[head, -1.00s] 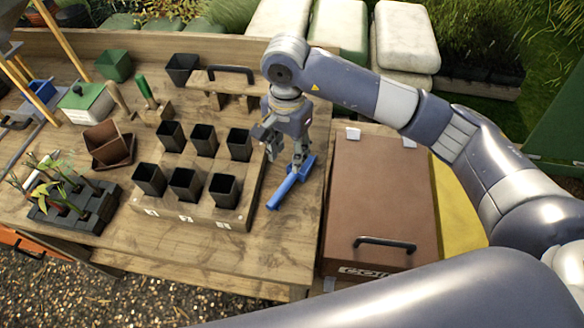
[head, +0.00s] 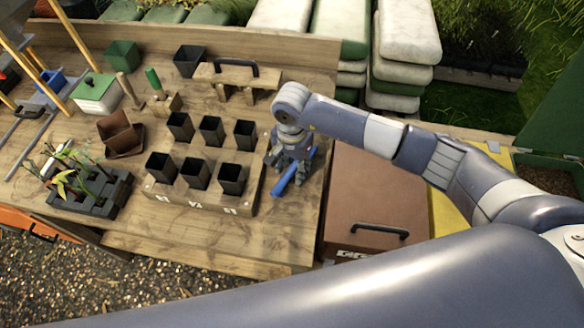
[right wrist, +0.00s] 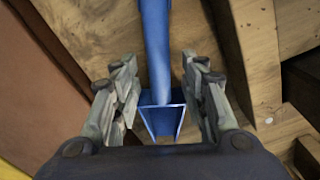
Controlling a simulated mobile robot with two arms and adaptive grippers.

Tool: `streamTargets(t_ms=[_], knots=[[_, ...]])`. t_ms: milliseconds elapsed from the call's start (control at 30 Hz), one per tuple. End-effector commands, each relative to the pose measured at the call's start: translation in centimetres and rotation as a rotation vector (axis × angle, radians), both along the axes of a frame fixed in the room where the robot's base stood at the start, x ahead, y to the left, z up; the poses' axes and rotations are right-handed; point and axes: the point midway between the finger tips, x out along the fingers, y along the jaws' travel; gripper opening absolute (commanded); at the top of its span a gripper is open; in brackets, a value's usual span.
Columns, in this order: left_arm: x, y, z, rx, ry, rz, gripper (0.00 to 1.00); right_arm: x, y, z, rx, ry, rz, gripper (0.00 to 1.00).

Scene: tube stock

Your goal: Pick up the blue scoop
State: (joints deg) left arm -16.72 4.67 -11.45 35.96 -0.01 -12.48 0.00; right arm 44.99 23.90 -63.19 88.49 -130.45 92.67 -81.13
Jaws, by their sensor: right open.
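The blue scoop (head: 284,179) lies on the wooden bench at the right of the pot tray in the head view. Its far part is hidden there behind my right gripper (head: 291,163). In the right wrist view the scoop's handle (right wrist: 156,45) runs away from me and its blue trough (right wrist: 162,121) is near me. My right gripper (right wrist: 160,95) is open, with one finger on each side of the scoop and a gap visible on both sides. My left gripper is not in view.
A wooden tray (head: 200,202) with several black pots stands close left of the scoop. A brown lidded box (head: 375,195) is close right. A wooden stand with a dark handle (head: 236,68) is behind. Bare bench (head: 200,238) lies in front.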

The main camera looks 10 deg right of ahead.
Motion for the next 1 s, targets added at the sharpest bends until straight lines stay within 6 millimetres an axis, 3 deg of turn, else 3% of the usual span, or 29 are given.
streamTargets(t_ms=[100,267,300,767,1000], knots=[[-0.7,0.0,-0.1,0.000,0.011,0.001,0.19,0.0,0.0,0.0,0.000,0.000,0.000,0.38],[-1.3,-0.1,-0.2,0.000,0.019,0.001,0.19,0.0,0.0,0.0,0.000,0.000,0.000,0.02],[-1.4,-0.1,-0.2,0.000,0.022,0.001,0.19,0.0,0.0,0.0,0.000,0.000,0.000,0.00],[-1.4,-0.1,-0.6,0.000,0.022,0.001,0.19,0.1,0.0,0.4,0.001,-0.004,0.000,0.00],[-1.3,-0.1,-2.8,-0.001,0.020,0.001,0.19,0.2,0.0,3.1,0.001,-0.008,0.003,0.00]])
